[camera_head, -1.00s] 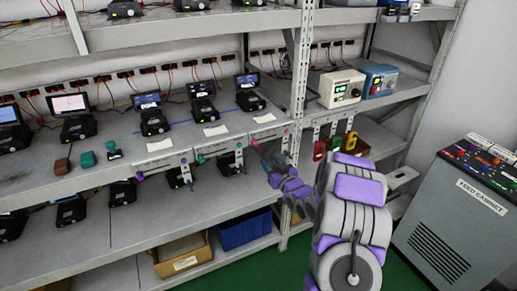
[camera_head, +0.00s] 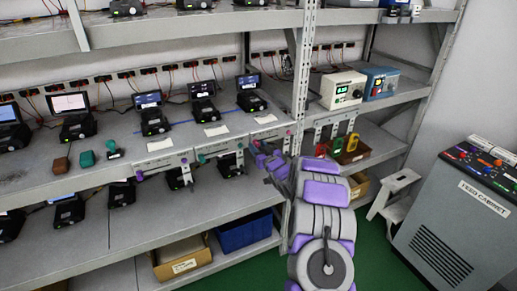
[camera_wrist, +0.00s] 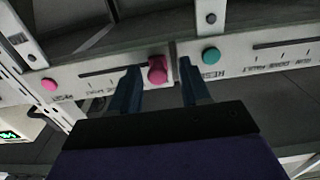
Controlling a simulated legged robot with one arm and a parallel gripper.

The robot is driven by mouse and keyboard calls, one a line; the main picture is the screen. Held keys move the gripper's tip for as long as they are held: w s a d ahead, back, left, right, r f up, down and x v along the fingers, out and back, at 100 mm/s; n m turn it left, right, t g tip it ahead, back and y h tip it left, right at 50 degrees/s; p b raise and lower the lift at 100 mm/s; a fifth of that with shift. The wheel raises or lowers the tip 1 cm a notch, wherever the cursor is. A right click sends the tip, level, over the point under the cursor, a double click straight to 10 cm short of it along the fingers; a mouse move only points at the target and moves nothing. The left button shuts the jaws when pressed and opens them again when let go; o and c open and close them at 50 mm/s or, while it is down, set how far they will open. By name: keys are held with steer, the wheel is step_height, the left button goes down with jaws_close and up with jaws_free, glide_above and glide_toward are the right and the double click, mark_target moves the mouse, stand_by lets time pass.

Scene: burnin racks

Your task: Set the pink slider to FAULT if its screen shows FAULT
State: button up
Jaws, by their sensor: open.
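My open gripper (camera_wrist: 161,84) has one finger on each side of the knob; contact cannot be told. In the head view my gripper (camera_head: 262,158) is at the shelf edge by the pink slider's strip (camera_head: 270,137) and hides part of it. A round pink button (camera_wrist: 48,84) sits at the strip's other end. The small screen (camera_head: 248,81) on the device behind the strip is lit, but its text is too small to read.
A teal slider (camera_head: 201,158) and a purple slider (camera_head: 140,176) are on strips to the left. The rack post (camera_head: 300,80) stands close to my arm. Stamps (camera_head: 87,159) stand on the left shelf. A grey cabinet (camera_head: 450,240) and a step stool (camera_head: 395,190) are at right.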

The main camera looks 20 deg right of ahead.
steer(key=shift+d, duration=0.1)
steer(key=shift+d, duration=0.15)
steer(key=c, duration=0.4)
jaws_close()
